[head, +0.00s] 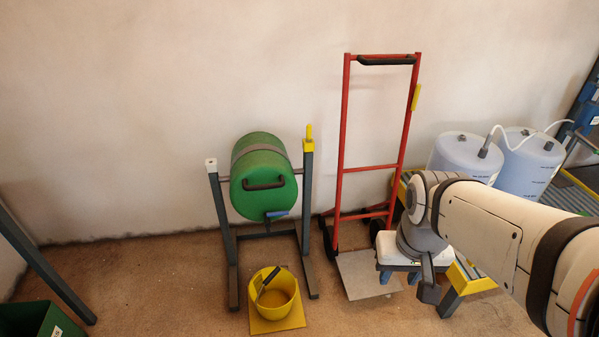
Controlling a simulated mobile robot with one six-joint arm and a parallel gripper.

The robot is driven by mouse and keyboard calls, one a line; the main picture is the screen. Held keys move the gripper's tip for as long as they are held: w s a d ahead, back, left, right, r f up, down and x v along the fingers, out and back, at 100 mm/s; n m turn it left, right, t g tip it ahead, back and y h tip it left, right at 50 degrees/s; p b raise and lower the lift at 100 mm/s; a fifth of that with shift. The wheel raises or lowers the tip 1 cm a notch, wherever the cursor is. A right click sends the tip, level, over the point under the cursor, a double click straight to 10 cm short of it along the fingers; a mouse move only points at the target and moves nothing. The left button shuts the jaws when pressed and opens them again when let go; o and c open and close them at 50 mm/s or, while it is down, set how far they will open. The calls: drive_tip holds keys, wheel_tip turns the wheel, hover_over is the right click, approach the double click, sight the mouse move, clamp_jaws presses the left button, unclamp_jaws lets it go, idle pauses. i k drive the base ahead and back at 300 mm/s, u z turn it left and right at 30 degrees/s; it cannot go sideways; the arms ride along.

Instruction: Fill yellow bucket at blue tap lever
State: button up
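The yellow bucket (290,308) stands upright on a flat yellow plate (262,325) on the floor. A dark handle-like piece (264,281) slants across its opening; I cannot tell whether there is liquid inside. The blue tap lever (277,214) is at the lower front of a green drum (258,170), above the bucket. No stream shows from the tap. My gripper (399,279) is to the right of the bucket and apart from it, pointing down near the trolley's foot plate. Its two bluish fingers are apart with nothing seen between them.
The drum rests on a grey stand (226,235) with a yellow-topped post. A red hand trolley (343,150) leans at the wall. White containers (465,155) stand on a yellow-edged platform at right. A green bin (35,318) is at lower left. Floor left of the stand is clear.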

sight(282, 212)
drive_tip(key=z, duration=0.1)
drive_tip(key=i, duration=0.9)
drive_tip(key=u, duration=0.1)
